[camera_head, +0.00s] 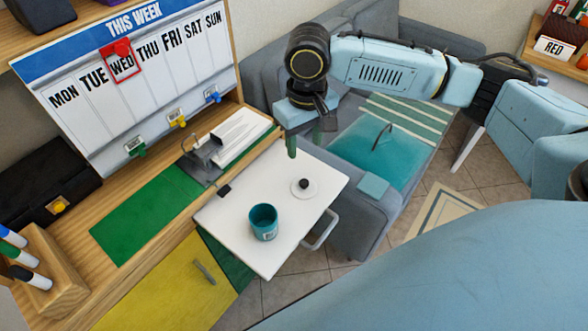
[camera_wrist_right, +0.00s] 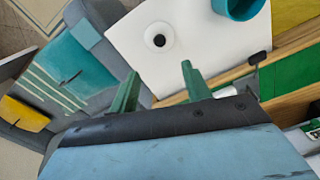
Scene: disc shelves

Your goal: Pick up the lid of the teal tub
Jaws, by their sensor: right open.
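The teal tub (camera_head: 263,222) stands open on a white pull-out surface (camera_head: 240,205). The lid (camera_head: 304,185), a white disc with a black knob, lies flat on the same surface, to the right of the tub and apart from it. In the right wrist view the lid (camera_wrist_right: 160,38) is ahead of the fingers and the tub (camera_wrist_right: 238,8) is cut off at the top edge. My right gripper (camera_head: 304,142) is open and empty, above the far edge of the surface, clear of the lid; its green fingers (camera_wrist_right: 160,84) are spread apart. My left gripper is out of view.
A grey sofa (camera_head: 360,215) with a teal cushion stands behind and right of the white surface. A wooden desk (camera_head: 130,200) at the left carries a green mat, a clip, a black box and a pen holder. A weekly board (camera_head: 130,75) stands behind it.

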